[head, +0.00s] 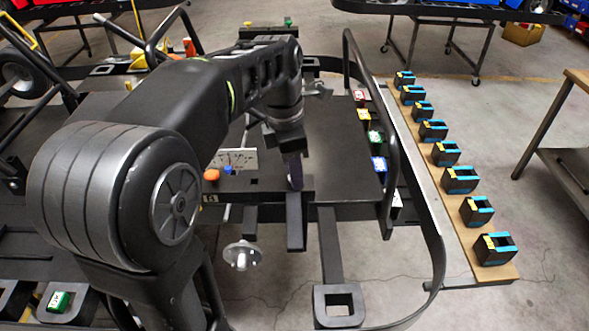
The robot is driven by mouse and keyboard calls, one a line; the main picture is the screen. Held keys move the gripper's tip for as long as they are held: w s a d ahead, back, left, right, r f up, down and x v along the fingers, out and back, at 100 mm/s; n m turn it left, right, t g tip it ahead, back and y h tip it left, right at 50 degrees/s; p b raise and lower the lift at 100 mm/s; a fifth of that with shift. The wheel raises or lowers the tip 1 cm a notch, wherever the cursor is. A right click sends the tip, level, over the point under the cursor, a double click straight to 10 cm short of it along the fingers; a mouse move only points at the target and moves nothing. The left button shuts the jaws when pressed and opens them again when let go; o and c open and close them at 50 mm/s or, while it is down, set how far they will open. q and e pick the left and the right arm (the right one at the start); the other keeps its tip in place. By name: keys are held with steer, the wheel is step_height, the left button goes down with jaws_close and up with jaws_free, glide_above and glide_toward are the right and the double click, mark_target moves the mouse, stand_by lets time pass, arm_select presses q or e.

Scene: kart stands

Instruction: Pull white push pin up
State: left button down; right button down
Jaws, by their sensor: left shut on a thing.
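My left gripper (294,178) points down over the black deck of the kart frame (335,140), close to the deck's front edge. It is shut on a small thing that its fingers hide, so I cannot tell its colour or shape. I cannot make out a white push pin anywhere else; it may be the thing in the fingers. An orange knob (211,175) and a blue knob (228,170) sit to the left of the gripper, by a white plate (237,159). My right gripper is not in view.
A board (432,190) with several black-and-blue holders stands further right. A metal hub (243,255) sticks out below the deck.

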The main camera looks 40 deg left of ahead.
arm_select(q)
steer(key=shift+r, duration=0.5)
steer(key=c, duration=1)
jaws_free()
steer(key=shift+c, duration=0.2)
